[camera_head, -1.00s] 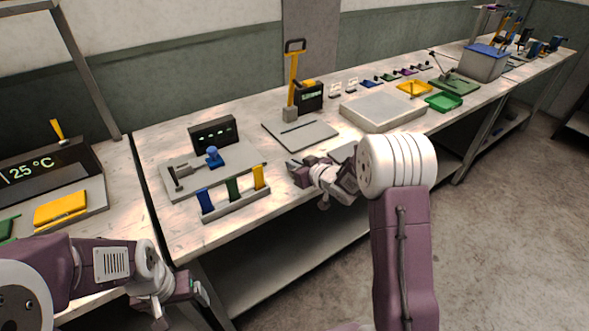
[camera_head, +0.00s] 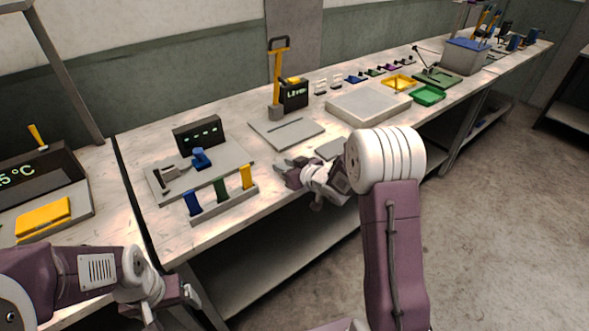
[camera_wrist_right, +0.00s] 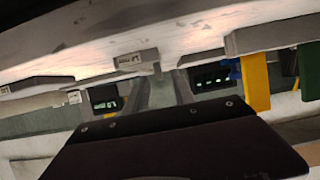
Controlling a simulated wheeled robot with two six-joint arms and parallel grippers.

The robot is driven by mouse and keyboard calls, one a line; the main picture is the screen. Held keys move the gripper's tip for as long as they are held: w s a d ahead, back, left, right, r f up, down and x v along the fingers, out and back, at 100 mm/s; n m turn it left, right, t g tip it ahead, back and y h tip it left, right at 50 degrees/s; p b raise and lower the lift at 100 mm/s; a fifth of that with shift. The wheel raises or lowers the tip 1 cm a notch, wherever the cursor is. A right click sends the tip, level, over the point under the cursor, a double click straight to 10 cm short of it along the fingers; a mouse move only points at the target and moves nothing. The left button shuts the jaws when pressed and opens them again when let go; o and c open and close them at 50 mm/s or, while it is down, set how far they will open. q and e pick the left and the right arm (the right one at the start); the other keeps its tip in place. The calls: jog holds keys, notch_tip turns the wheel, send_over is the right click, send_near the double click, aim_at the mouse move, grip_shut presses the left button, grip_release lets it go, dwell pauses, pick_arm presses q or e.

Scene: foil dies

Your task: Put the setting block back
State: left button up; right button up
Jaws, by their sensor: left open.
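Blue (camera_head: 193,203), green (camera_head: 220,189) and yellow (camera_head: 246,176) upright blocks stand in a grey rack (camera_head: 226,205) at the bench's front edge. I cannot tell which thing is the setting block. Behind the rack is a grey fixture plate (camera_head: 230,157) with a clamp and a blue piece (camera_head: 201,158). My right gripper (camera_head: 288,171) is just right of the rack, over the bench's front edge; its grip is unclear. The right wrist view shows the yellow block (camera_wrist_right: 256,80) and a small labelled grey piece (camera_wrist_right: 137,62). My left gripper (camera_head: 190,297) is open, low before the bench.
A black display (camera_head: 198,134) stands behind the fixture. A pale flat box (camera_head: 368,105), yellow tray (camera_head: 399,82) and green tray (camera_head: 428,95) lie farther right. A small grey plate (camera_head: 331,148) lies behind my right wrist.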

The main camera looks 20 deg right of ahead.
jog(key=v, duration=1.1)
jog(key=s+d+f+m+g+h, duration=0.2)
jog(key=s+f+m+g+h, duration=0.1)
jog(key=s+f+g+h, duration=0.25)
jog(key=s+a+f+m+g+y, duration=0.1)
jog(key=s+a+f+g, duration=0.15)
jog(key=s, duration=0.55)
jog(key=s+a+f+g, duration=0.2)
jog(key=s+g, duration=0.1)
jog(key=s, duration=0.5)
notch_tip(320, 180, up, 6)
jog(key=p, duration=0.6)
jog(key=shift+s+f+p, duration=0.1)
jog(key=shift+f+p, duration=0.05)
jog(key=shift+p, duration=0.25)
